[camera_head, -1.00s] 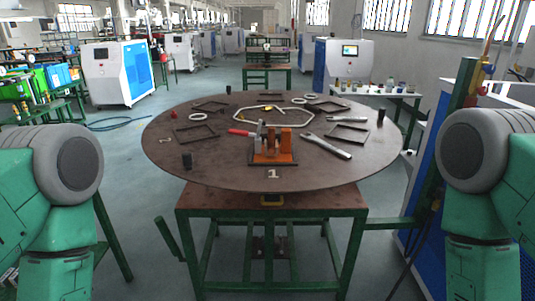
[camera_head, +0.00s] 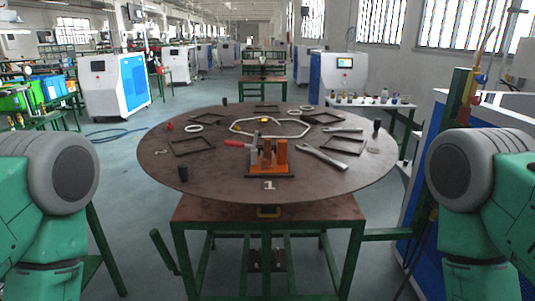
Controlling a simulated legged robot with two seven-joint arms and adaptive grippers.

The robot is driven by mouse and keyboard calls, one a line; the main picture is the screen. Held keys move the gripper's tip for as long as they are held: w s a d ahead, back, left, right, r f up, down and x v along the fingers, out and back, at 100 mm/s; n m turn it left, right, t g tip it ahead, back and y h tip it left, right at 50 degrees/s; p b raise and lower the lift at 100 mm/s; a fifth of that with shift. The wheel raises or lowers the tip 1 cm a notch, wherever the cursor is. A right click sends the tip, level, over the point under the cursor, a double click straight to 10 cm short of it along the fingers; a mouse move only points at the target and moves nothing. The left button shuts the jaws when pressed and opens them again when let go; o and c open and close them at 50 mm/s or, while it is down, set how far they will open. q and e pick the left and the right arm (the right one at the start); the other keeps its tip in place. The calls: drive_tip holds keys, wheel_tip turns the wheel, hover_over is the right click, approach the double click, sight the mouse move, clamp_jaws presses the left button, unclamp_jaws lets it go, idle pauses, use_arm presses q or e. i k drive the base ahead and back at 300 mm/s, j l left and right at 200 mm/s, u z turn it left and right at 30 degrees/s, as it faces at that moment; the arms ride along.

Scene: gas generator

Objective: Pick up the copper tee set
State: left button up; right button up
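On the round brown table (camera_head: 225,190), an orange fixture (camera_head: 281,157) stands near the front centre on a dark base, with an upright grey part and a red-handled tool (camera_head: 234,143) at its left. Behind it lies a bent, pale pipe loop (camera_head: 303,124) with a small yellowish piece (camera_head: 264,119) at its back. The view is too small to tell which of these, if any, is the copper tee set. Neither of my grippers is in view; only my upper arm parts show at both sides.
Several dark square frames, pale rings (camera_head: 306,108), a wrench (camera_head: 323,157) and dark cylinders (camera_head: 183,173) lie or stand around the tabletop. A green post (camera_head: 452,130) and a blue-white machine stand close on the right.

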sight(268, 162)
drive_tip(key=i+l, duration=0.45)
drive_tip(key=l, duration=0.2)
drive_tip(key=i+l+u, duration=0.1)
drive_tip(key=i+l, duration=0.15)
drive_tip(key=l, duration=0.1)
